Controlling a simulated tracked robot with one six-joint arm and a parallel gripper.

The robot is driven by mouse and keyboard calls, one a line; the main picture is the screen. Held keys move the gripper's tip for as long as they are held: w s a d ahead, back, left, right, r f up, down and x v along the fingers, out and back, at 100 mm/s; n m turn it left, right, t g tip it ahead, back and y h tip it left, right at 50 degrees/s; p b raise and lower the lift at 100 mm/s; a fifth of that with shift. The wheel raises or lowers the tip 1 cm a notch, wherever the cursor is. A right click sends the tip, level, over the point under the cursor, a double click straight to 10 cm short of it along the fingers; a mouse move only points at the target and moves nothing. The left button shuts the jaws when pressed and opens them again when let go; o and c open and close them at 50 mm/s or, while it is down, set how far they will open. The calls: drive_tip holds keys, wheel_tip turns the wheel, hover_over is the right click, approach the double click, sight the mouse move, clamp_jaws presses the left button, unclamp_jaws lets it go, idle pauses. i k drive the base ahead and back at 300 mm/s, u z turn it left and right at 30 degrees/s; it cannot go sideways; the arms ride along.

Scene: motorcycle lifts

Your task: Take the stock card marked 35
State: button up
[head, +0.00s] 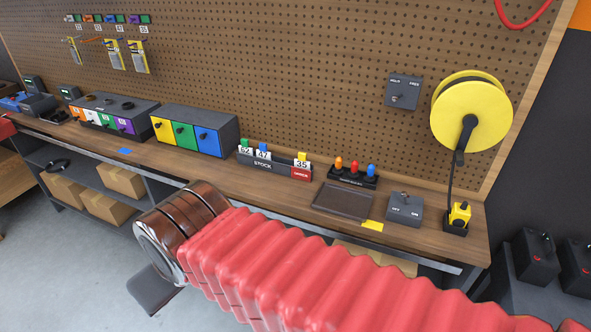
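The stock card marked 35 (301,163) stands upright in the red, lettered right-hand end of the dark stock rack (270,165). It is white with a yellow-orange top. Two other cards stand at the left of the same rack: 62 (246,150) with a green top and 47 (263,151) with a blue top. My arm, with a red bellows sleeve and a brown metallic joint, crosses the foreground below the bench edge. My gripper's fingers do not show, so its state is hidden.
A drawer box (220,133) stands left of the rack. Right of it are a block with orange, red and blue pegs (352,172), a dark tray (343,202) and a switch box (404,209). A yellow reel (463,108) hangs on the pegboard. The bench front before the rack is clear.

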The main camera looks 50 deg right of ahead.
sight(301, 163)
drive_tip(key=z, duration=0.05)
drive_tip(key=i, duration=1)
drive_tip(key=u, duration=0.05)
